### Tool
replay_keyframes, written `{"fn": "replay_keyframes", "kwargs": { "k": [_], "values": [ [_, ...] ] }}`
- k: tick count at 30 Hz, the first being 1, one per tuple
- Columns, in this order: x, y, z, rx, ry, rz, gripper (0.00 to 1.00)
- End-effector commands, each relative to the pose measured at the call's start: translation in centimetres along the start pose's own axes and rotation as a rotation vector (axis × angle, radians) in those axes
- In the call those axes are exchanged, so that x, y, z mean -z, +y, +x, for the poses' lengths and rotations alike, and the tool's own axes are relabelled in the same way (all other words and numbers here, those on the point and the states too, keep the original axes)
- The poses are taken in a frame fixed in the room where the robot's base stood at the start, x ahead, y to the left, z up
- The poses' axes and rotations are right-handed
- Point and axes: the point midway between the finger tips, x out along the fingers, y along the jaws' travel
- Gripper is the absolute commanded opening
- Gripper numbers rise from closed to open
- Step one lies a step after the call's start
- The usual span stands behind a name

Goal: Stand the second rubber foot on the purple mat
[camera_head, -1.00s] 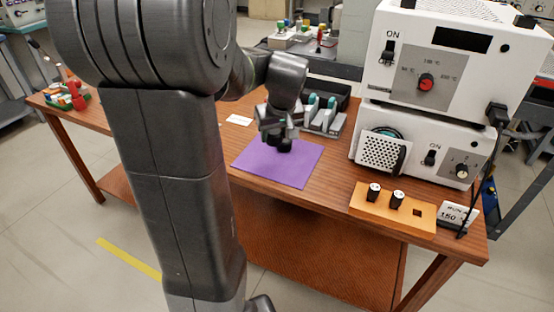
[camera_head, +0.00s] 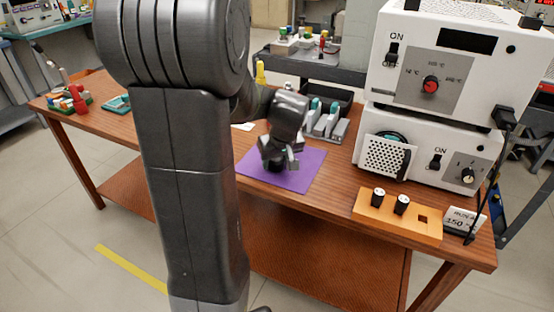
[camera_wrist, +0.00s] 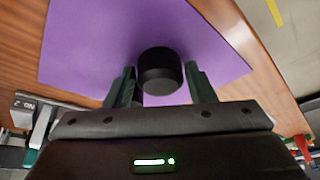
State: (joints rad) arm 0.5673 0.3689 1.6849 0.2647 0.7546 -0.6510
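The purple mat (camera_head: 306,172) lies flat on the wooden table. It fills much of the wrist view (camera_wrist: 85,45). My gripper (camera_head: 278,163) is low over the mat. In the head view the foot is a dark shape under the fingers. I cannot tell whether it touches the mat. No other rubber foot can be made out on the visible mat.
A grey rack with teal-topped parts (camera_head: 322,122) stands behind the mat. The orange block (camera_head: 385,222) with two black, white-topped pieces is at the right, before the white instruments (camera_head: 420,150). A white card (camera_head: 243,127) lies behind the mat.

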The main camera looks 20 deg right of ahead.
Motion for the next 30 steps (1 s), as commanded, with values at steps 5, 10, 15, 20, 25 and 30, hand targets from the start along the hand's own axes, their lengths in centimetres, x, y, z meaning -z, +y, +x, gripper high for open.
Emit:
{"fn": "replay_keyframes", "kwargs": {
  "k": [5, 10, 15, 20, 25, 30],
  "values": [
    [0.0, 0.0, 0.0, 0.0, 0.0, 0.0, 0.64],
    [0.0, 0.0, -0.1, 0.0, 0.0, 0.0, 0.64],
    [0.3, 0.0, -1.5, -0.001, 0.003, 0.0, 0.64],
    [0.3, 0.1, -4.9, -0.003, 0.004, -0.001, 0.64],
    [0.3, 0.1, -8.6, -0.003, 0.004, 0.0, 0.64],
    [0.2, 0.0, -11.2, -0.001, 0.002, 0.0, 0.64]
  ]
}}
